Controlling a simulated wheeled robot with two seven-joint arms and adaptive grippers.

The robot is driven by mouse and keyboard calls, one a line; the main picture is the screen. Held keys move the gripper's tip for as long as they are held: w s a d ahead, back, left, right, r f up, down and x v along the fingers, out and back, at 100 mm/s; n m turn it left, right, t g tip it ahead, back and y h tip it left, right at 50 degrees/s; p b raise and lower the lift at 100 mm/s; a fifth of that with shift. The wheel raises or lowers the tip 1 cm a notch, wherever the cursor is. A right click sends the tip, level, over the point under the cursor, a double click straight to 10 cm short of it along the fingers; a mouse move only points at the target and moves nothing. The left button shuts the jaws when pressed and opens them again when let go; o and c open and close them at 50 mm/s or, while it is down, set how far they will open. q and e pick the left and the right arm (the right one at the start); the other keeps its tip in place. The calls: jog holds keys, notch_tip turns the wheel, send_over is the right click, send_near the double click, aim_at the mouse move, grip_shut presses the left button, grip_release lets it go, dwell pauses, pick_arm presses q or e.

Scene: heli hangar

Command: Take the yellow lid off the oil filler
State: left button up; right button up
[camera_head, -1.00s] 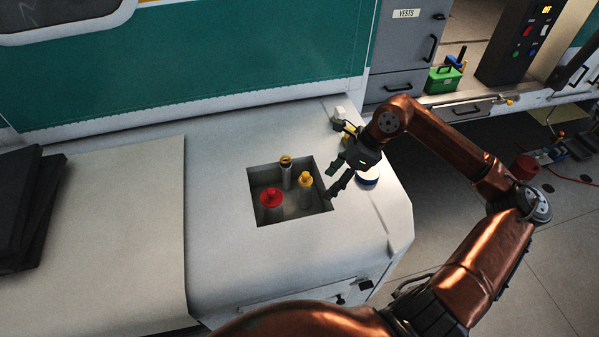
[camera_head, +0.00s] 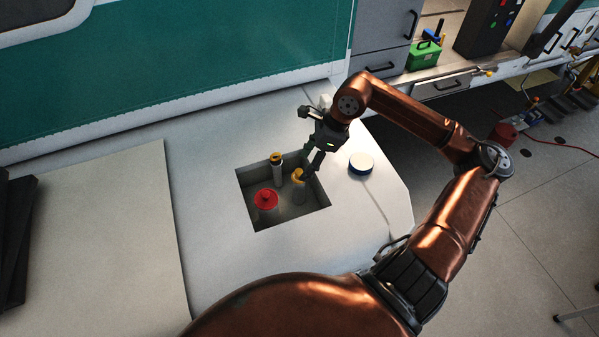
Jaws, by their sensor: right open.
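A square recess (camera_head: 247,214) in the pale deck holds three upright fillers. One has a yellow lid (camera_head: 298,174) at the right side, close to my right gripper. Another, at the back, has a yellow-orange top (camera_head: 277,157). The third has a red cap (camera_head: 266,198) at the front left. No label shows which one is the oil filler. My right gripper (camera_head: 307,166) is open and empty, with its fingers pointing down over the recess's right back part. A fingertip overlaps the right yellow lid; contact cannot be told. My left gripper is out of view.
A round white and blue item (camera_head: 361,163) lies on the deck right of the recess. A small white item (camera_head: 325,102) stands behind my right gripper. A pale flat panel (camera_head: 90,240) and dark slabs (camera_head: 15,225) lie to the left. The deck between panel and recess is clear.

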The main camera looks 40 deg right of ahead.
aim_at(299, 171)
jog(key=x, duration=0.1)
jog(key=p+x, duration=0.1)
jog(key=x, duration=0.2)
jog(key=shift+w+a+r, duration=0.15)
jog(key=shift+w+r, duration=0.05)
jog(key=shift+w, duration=0.05)
jog(key=shift+f+p, duration=0.3)
jog(key=shift+f, duration=0.3)
jog(key=shift+c, duration=0.4)
jog(key=c, duration=0.3)
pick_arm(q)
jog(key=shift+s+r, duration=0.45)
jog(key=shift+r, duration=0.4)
pick_arm(e)
jog(key=c, duration=0.6)
